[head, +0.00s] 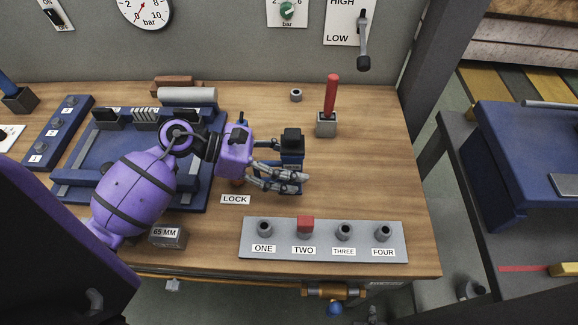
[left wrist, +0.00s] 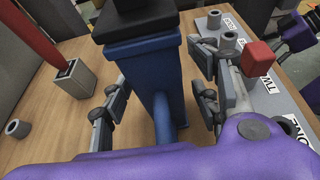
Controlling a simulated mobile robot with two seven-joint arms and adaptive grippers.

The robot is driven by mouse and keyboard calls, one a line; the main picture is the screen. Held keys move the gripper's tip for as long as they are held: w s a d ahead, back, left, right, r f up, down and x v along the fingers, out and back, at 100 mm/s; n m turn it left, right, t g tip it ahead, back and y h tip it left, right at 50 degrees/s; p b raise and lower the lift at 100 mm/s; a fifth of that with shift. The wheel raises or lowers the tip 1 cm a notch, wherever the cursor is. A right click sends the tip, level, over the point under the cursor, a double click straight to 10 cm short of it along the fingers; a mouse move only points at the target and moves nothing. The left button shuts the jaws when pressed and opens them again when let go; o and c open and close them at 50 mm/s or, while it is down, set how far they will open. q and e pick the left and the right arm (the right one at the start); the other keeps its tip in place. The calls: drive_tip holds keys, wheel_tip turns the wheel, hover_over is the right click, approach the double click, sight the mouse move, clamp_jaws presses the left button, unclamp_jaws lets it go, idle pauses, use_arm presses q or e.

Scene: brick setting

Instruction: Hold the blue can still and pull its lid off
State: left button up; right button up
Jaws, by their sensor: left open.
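The blue can (head: 291,158), box-shaped, stands upright on the wooden table (head: 360,180) in the head view. A black lid-like block (head: 292,137) is on its top. My left gripper (head: 283,176) is at the can with its fingers open. In the left wrist view the blue can (left wrist: 150,75) stands between the open fingers of my left gripper (left wrist: 158,97), with gaps showing beside it. A blue bar (left wrist: 180,122) shows low on the can there. The can's lower part is partly hidden by the fingers in the head view.
A grey strip (head: 322,251) with several posts, one capped by a red block (head: 305,224), lies in front. A red-handled tool in a grey holder (head: 326,128) stands behind right. A blue fixture (head: 90,150) lies left. Table is clear at right.

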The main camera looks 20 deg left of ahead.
use_arm(q)
drive_tip(key=shift+c, duration=0.3)
drive_tip(key=c, duration=1.3)
drive_tip(key=shift+r, duration=0.1)
